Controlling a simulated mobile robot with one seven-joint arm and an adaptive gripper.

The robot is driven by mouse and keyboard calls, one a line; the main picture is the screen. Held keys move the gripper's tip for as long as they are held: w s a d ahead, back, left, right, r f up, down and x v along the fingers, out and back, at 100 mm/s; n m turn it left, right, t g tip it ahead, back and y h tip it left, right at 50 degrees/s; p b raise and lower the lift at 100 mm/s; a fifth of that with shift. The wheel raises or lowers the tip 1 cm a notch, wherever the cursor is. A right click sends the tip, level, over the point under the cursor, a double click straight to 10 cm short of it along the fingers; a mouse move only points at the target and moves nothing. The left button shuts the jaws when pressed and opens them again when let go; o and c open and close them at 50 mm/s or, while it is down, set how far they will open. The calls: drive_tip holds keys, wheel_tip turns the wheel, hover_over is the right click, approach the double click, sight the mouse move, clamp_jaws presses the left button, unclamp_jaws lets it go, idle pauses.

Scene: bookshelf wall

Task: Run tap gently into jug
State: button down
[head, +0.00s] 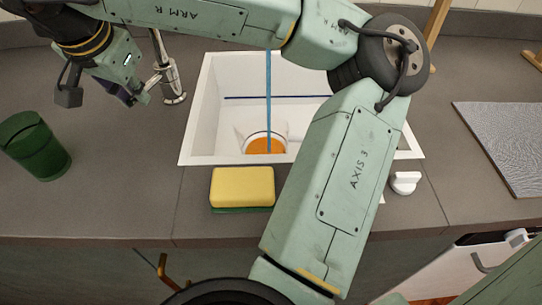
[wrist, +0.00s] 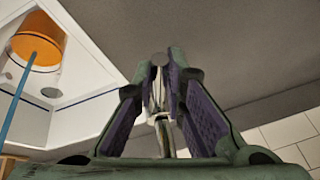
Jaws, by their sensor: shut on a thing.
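The jug (head: 266,146) is orange and white and sits inside the white sink (head: 197,130); it also shows in the wrist view (wrist: 38,42). A thin blue stream of water (head: 268,95) comes down from behind my arm and meets the jug. The chrome tap (head: 172,82) stands left of the sink; my arm hides its spout. My gripper (head: 142,97) is at the tap's left side. In the wrist view its purple-padded fingers (wrist: 164,72) are shut on the tap lever (wrist: 154,92). The lever is partly hidden between the fingers.
A yellow and green sponge (head: 242,187) lies in front of the sink. A dark green cup (head: 36,145) stands at the left. A white knob-like item (head: 404,182) and a grey ribbed mat (head: 512,140) are at the right. The counter between cup and sink is clear.

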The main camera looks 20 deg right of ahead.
drive_tip(key=shift+d, duration=0.1)
idle(0.5)
drive_tip(key=shift+s+d+n+y, duration=0.3)
drive_tip(key=shift+s+d+n, duration=0.25)
drive_tip(key=shift+n, duration=0.35)
drive_tip(key=shift+d, duration=0.1)
drive_tip(key=shift+s+d+n+y, duration=0.25)
drive_tip(key=shift+d+n+y, duration=0.15)
drive_tip(key=shift+d+n, duration=0.4)
drive_tip(key=shift+s+d+f+n, duration=0.1)
drive_tip(key=shift+d+n, duration=0.1)
drive_tip(key=shift+n, duration=0.3)
drive_tip(key=c, duration=1.4)
unclamp_jaws()
drive_tip(key=shift+d, duration=0.15)
drive_tip(key=shift+c, duration=0.2)
drive_tip(key=shift+r, duration=0.2)
